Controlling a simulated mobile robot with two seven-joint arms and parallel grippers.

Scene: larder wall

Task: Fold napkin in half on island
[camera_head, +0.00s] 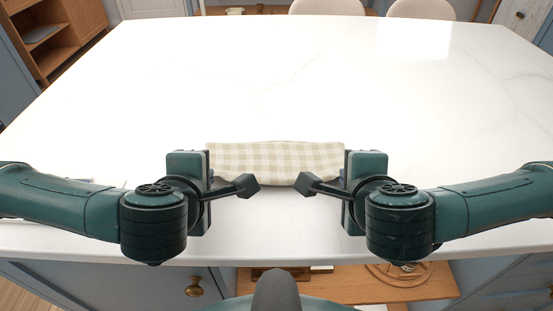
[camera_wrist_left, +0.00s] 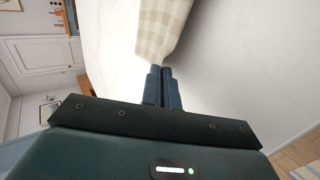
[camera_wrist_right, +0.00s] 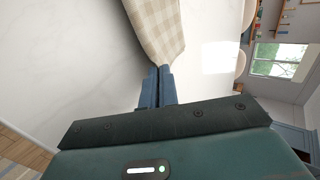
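The napkin (camera_head: 275,160) is beige-and-white checked cloth and spans the gap between my two grippers near the island's front edge. My left gripper (camera_head: 211,175) is at its left end, and my right gripper (camera_head: 343,173) is at its right end. In the left wrist view the napkin (camera_wrist_left: 162,30) narrows to the closed fingertips (camera_wrist_left: 163,69), which pinch its corner. In the right wrist view the napkin (camera_wrist_right: 156,30) likewise narrows to the closed fingertips (camera_wrist_right: 160,69). The head view partly hides both fingertips. How far the cloth is raised off the top is unclear.
The white marble island top (camera_head: 280,80) is bare behind the napkin. Its front edge lies just on my side of the grippers. Two pale chairs (camera_head: 327,8) stand beyond the far edge. A wooden shelf (camera_head: 350,284) is below the front edge.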

